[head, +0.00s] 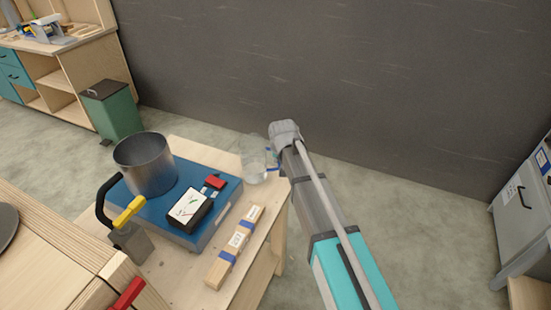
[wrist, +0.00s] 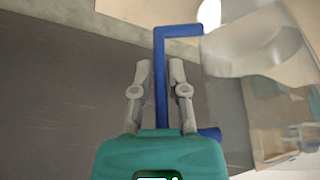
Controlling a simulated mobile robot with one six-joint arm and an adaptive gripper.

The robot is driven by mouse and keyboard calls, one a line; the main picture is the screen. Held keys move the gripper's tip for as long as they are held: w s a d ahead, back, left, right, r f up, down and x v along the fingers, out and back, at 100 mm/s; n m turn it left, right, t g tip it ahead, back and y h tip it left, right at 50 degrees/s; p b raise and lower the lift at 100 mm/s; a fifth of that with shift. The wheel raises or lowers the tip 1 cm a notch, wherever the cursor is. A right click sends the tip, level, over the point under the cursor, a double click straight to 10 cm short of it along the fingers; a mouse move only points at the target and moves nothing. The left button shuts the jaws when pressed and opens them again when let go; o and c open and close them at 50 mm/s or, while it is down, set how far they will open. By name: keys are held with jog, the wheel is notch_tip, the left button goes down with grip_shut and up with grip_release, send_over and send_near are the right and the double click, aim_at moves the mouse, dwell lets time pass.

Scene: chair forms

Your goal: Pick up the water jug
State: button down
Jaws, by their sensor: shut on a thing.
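The water jug (head: 253,163) is clear and see-through, with a blue handle. In the head view it is at the far right corner of the wooden table, beside the end of my arm. I cannot tell whether its base touches the tabletop. In the wrist view its clear body (wrist: 265,85) fills the right side, and the blue handle (wrist: 161,45) runs between my fingers. My gripper (wrist: 160,72) is shut on this handle, with one finger on each side. In the head view my arm mostly hides the gripper.
The table (head: 187,153) also holds a blue burner base (head: 165,212) with a metal pot (head: 146,165), a black-and-white meter (head: 189,208) and a wooden block (head: 235,246). A dark wall (head: 400,90) stands behind. A green bin (head: 112,110) stands on the floor at left.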

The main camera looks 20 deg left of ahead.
jog(key=shift+r, duration=0.15)
jog(key=shift+r+p, duration=1.35)
jog(key=shift+p, duration=0.1)
jog(key=s+d+r+p, duration=0.5)
jog(key=s+r+p, duration=0.4)
jog(key=s, duration=0.4)
jog(key=shift+r, duration=0.3)
jog(key=shift+p, duration=0.3)
dwell(0.3)
jog(key=shift+r, duration=0.1)
